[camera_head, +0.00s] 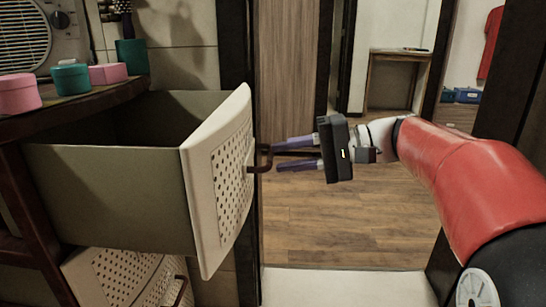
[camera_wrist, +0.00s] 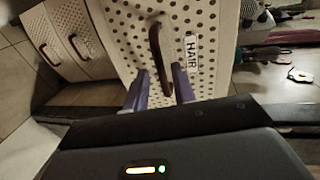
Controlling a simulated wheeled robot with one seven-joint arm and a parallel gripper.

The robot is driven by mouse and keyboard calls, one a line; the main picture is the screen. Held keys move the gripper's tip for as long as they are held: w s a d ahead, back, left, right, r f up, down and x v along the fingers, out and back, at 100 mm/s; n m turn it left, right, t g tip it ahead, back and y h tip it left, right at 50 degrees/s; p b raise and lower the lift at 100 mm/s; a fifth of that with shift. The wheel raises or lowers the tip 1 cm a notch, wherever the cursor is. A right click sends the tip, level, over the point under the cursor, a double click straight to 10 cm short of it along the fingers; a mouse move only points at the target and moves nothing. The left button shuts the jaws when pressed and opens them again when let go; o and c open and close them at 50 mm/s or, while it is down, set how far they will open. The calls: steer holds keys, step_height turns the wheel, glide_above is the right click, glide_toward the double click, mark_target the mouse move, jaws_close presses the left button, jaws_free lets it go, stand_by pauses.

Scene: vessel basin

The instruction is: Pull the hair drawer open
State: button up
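The hair drawer (camera_head: 215,180) is pulled far out of its cabinet at the left in the head view, with its inside showing. In the wrist view its white perforated front (camera_wrist: 125,30) carries a label (camera_wrist: 191,51) reading HAIR. Its dark red-brown handle (camera_head: 262,160) sticks out from the front; it also shows in the wrist view (camera_wrist: 155,42). My gripper (camera_head: 278,154) is just right of the handle, its two purple fingers spread apart. In the wrist view the fingers (camera_wrist: 160,72) lie either side of the handle's near end, with gaps. Nothing is clearly gripped.
A second perforated drawer (camera_head: 115,275) sits below, shut as far as shows. Pink and teal containers (camera_head: 70,79) and a heater-like appliance (camera_head: 42,38) stand on the top. A doorway with wooden floor (camera_head: 340,220) lies behind my arm. The floor right of the drawer is clear.

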steer(key=shift+v, duration=2.1)
